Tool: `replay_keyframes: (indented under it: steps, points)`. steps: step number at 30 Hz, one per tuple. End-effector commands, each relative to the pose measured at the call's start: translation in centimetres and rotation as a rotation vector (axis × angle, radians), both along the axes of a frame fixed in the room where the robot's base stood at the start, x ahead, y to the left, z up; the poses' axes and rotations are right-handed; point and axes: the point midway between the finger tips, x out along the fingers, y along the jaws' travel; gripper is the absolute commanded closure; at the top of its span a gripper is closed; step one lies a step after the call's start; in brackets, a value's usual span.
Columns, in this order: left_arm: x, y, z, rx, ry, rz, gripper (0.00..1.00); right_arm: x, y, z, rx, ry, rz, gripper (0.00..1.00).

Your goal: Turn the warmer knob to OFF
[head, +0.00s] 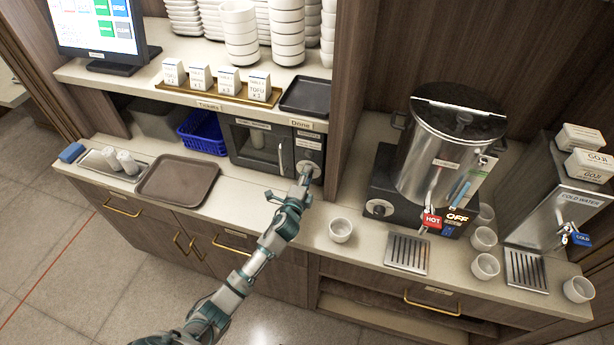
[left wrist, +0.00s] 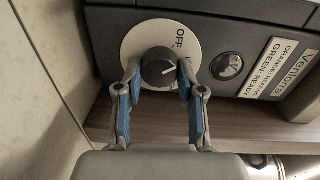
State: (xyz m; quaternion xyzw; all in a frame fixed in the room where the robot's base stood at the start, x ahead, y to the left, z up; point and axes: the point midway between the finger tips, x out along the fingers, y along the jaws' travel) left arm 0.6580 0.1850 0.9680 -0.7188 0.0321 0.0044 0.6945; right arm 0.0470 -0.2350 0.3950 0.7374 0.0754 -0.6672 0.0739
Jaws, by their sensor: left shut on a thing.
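The warmer (head: 262,140), a dark box with a window and handle, stands under the shelf in the head view. Its dark round knob (left wrist: 158,68) sits on a white dial plate (left wrist: 133,46) in the left wrist view. The word OFF is printed at the plate's upper right. A pale mark on the knob points right and slightly up. My left gripper (head: 304,180) is at the warmer's lower right front. In the left wrist view its blue-padded fingers (left wrist: 159,80) are shut on the knob, one on each side. My right gripper is not in view.
A round indicator (left wrist: 227,67) and a "Venlora" label sit right of the knob. A brown tray (head: 178,182) and blue basket (head: 203,133) are left of the warmer. A white cup (head: 340,230) and a steel urn (head: 440,150) stand to the right.

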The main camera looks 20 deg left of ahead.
Motion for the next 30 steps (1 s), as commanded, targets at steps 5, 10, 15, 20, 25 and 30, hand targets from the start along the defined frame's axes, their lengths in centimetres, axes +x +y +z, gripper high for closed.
replay_keyframes:
  steps: [5,10,15,20,25,30]
  points:
    - [-0.1,0.0,-0.4,-0.154,0.016,0.002,0.97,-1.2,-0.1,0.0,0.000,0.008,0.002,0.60]
    - [-0.1,0.1,-0.5,-0.274,0.022,0.004,0.97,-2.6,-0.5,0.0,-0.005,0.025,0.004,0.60]
    - [-0.1,0.1,-0.5,-0.361,0.025,0.004,0.97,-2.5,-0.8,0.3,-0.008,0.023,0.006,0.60]
    - [-0.1,0.1,-0.5,-0.410,0.027,0.004,0.97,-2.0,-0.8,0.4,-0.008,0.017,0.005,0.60]
    - [-0.1,0.1,-0.6,-0.436,0.029,0.005,0.97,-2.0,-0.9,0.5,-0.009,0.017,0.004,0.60]
    - [-0.1,0.1,-0.6,-0.442,0.029,0.004,0.97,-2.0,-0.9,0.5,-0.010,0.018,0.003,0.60]
